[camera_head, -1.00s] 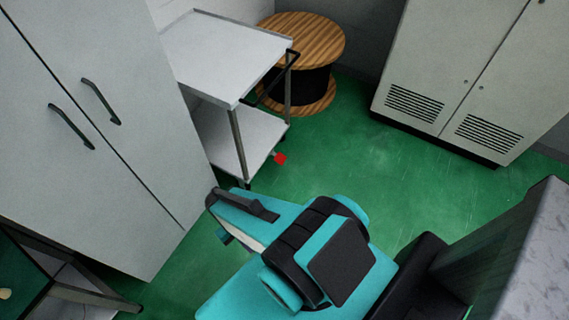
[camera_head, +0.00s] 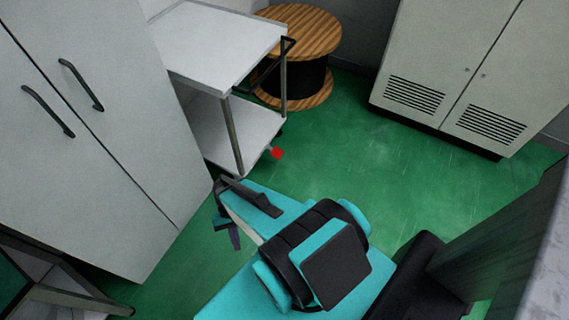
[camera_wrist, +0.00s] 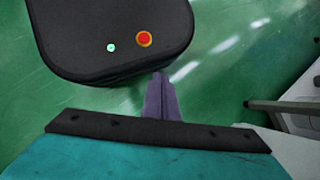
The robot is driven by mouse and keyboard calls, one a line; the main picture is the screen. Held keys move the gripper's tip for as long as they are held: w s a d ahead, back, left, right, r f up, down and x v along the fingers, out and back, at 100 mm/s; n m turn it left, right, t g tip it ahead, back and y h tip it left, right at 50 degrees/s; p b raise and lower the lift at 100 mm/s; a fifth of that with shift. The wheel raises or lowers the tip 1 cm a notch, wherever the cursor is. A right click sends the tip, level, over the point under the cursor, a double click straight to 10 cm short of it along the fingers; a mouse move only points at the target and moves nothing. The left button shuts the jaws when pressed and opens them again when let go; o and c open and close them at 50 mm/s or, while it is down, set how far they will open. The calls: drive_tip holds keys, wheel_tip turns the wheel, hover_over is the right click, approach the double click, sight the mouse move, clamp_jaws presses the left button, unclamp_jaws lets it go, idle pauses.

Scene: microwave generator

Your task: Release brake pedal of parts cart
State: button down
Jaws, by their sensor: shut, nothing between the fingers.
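The parts cart (camera_head: 215,60) is a pale two-shelf trolley with a dark push handle, standing beside the tall cabinet in the head view. Its small red brake pedal (camera_head: 277,153) sticks out low, near the floor by the lower shelf. My gripper (camera_head: 235,240) hangs below the teal arm, nearer to me than the pedal and apart from it. In the wrist view my gripper (camera_wrist: 161,82) shows its purple-grey fingers together, with nothing between them. The red pedal is not visible in the wrist view.
A tall grey cabinet (camera_head: 90,130) stands left of the cart. A wooden cable spool (camera_head: 300,35) is behind it, and a vented cabinet (camera_head: 440,70) is at back right. Green floor (camera_head: 370,155) is clear right of the pedal. Pale structure (camera_wrist: 300,110) edges the wrist view.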

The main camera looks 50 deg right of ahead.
drive_tip(key=w+d+f+m+t+y+b, duration=0.35)
drive_tip(key=w+d+f+m+b, duration=0.25)
drive_tip(key=w+f+b, duration=0.35)
drive_tip(key=w+d+f+m+t+y+b, duration=0.35)
drive_tip(key=w+d+f+m+b, duration=0.25)
drive_tip(key=w+f+b, duration=0.4)
drive_tip(key=w+d+f+m+t+h+b, duration=0.1)
drive_tip(key=d+f+m+t+b, duration=0.3)
drive_tip(key=d, duration=0.8)
drive_tip(key=w+d+f+m+t+h+b, duration=0.1)
drive_tip(key=d+f+m+t+b, duration=0.4)
drive_tip(key=d+b, duration=0.4)
drive_tip(key=w+d+f+m+t+h+b, duration=0.1)
drive_tip(key=d+f+m+t+b, duration=0.3)
drive_tip(key=d, duration=1.3)
wheel_tip(320, 180, down, 3)
drive_tip(key=shift+f+t+h+b, duration=0.1)
drive_tip(key=shift+t+h+b, duration=0.25)
drive_tip(key=shift+b, duration=0.95)
drive_tip(key=s+d+m+b, duration=0.1)
drive_tip(key=d, duration=0.1)
drive_tip(key=s+d+f+m+t+h+b, duration=0.1)
drive_tip(key=d, duration=0.2)
drive_tip(key=s+d+m+t+h+b, duration=0.1)
drive_tip(key=d, duration=0.2)
drive_tip(key=shift+f, duration=0.15)
drive_tip(key=shift+s+d+t+h, duration=0.25)
drive_tip(key=shift+d, duration=0.2)
drive_tip(key=shift+a, duration=0.1)
